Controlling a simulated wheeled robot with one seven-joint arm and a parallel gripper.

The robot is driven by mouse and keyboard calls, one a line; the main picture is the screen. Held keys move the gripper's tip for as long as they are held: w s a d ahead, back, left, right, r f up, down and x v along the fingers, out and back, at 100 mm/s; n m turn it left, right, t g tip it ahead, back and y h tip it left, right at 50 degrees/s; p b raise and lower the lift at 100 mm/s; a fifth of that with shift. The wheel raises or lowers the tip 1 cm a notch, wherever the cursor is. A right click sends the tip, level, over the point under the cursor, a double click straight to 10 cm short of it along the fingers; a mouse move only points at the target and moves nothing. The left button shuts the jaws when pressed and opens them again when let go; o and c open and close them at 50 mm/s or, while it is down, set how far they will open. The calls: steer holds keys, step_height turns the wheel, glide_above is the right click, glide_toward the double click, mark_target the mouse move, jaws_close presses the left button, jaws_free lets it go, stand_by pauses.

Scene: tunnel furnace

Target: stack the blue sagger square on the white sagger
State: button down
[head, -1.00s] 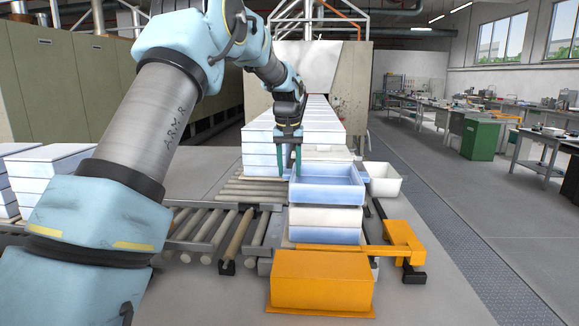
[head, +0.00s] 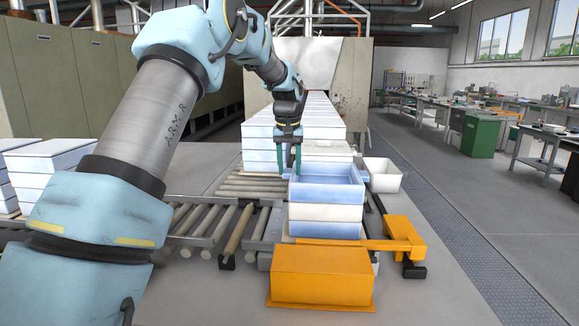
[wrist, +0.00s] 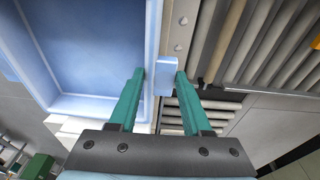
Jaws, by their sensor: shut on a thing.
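The blue sagger (head: 327,186) is a square, open, empty tray. It sits squarely above the white sagger (head: 325,212), with no clear gap; I cannot tell whether it bears fully on it. Another blue sagger (head: 324,230) is under the white one. In the wrist view, the green fingers of my gripper (wrist: 161,76) straddle a pale blue part at the edge of the blue sagger (wrist: 85,45).
An orange box (head: 320,277) stands in front of the stack, and an orange pusher (head: 402,232) is at its right. Rollers (head: 238,230) lie to the left. A white bin (head: 383,175) is at the back right. White sagger stacks (head: 258,145) stand behind.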

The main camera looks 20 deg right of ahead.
steer(key=shift+r, duration=0.1)
steer(key=c, duration=0.5)
jaws_free()
steer(key=shift+o, duration=1.2)
step_height(320, 180, up, 11)
steer(key=s+b, duration=0.1)
steer(key=b, duration=0.1)
steer(key=shift+s+a+f+b, duration=0.2)
steer(key=shift+a+b, duration=0.15)
steer(key=shift+a, duration=0.1)
